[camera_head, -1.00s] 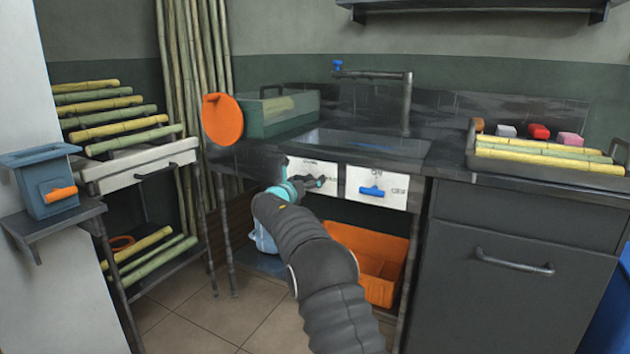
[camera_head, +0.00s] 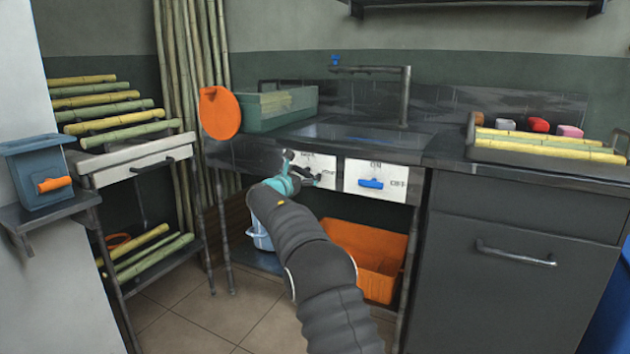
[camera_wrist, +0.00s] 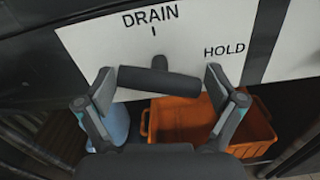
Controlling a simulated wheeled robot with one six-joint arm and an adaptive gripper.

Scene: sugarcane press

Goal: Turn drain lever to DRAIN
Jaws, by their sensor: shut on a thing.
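The drain lever (camera_wrist: 158,82) is a dark bar on a short stem on a white panel (camera_wrist: 84,38). In the wrist view the bar lies nearly level, its right end slightly lower. DRAIN is printed above it with a tick mark, and HOLD to its upper right. My gripper (camera_wrist: 160,85) is shut on the lever, one finger at each end of the bar. In the head view my gripper (camera_head: 308,176) is at the left white panel (camera_head: 322,164) under the sink and hides most of the lever.
A second white panel with a blue lever (camera_head: 371,183) is just right. An orange crate (camera_head: 378,262) and a pale blue bucket (camera_head: 259,236) stand below. An orange disc (camera_head: 220,113) hangs at the counter's left. A dark cabinet (camera_head: 500,220) stands on the right.

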